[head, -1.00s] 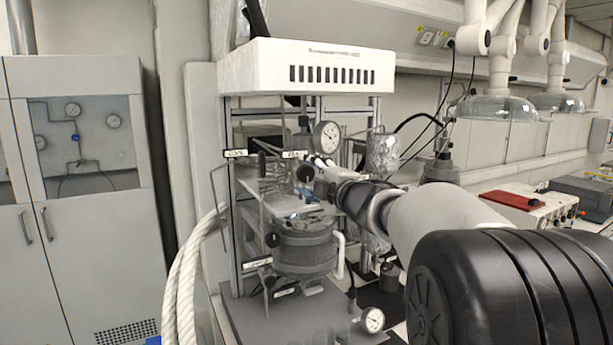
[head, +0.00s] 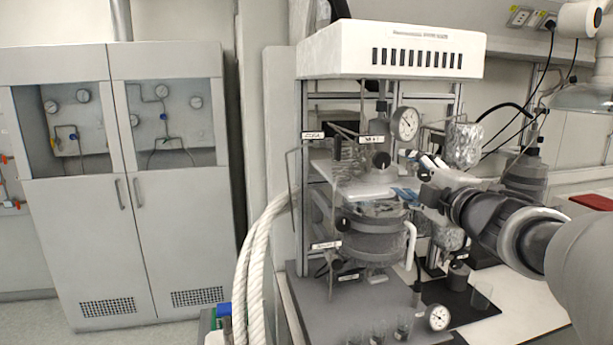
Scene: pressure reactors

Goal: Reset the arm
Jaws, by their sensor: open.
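My arm reaches in from the right edge in the head view. My gripper (head: 403,174) is open, at the front right of the reactor stand. One finger is up by the round dial gauge (head: 405,124), and the blue-tipped one is lower, near the reactor vessel (head: 370,240). I see nothing held between the fingers. Whether a fingertip touches the stand cannot be told from this angle.
The metal frame (head: 304,190) has a white slotted hood (head: 390,50) on top. A foil-wrapped flask (head: 463,146) stands close behind my gripper. A smaller gauge (head: 438,317) and glassware sit on the bench. A thick white hose (head: 252,270) and grey cabinets (head: 90,240) are at left.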

